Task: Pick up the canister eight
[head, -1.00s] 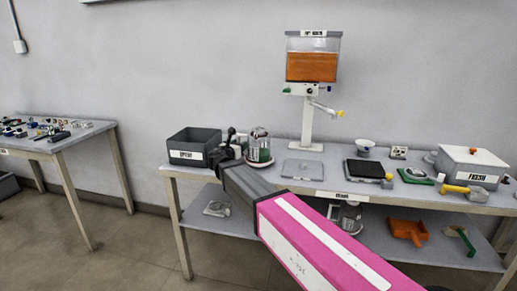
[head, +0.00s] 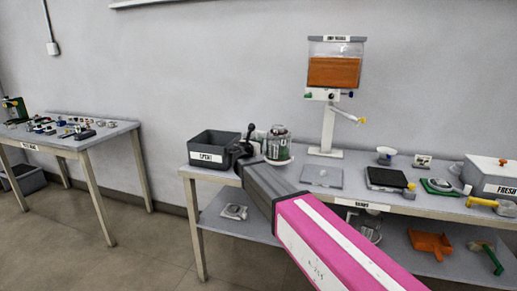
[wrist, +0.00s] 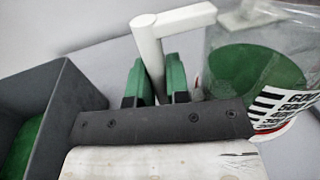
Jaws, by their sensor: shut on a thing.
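A clear canister (head: 278,146) with a green bottom stands near the left end of the right-hand table. It also shows at the right of the wrist view (wrist: 262,75), with a dark graduated scale. No number eight is readable on it. My gripper (wrist: 157,75) is at its left side, its green-padded fingers shut on the upright part of a white bent handle (wrist: 182,20). The handle bends over toward the canister, but where it joins is not clear. In the head view my gripper (head: 250,142) partly hides the handle.
A grey bin (head: 214,147) marked SPENT stands close left of my gripper. Behind is a dispenser (head: 334,72) with orange contents. A flat grey plate (head: 322,176), a dark pad (head: 386,179) and a white FRESH box (head: 491,176) lie rightward. Another table (head: 110,128) stands left.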

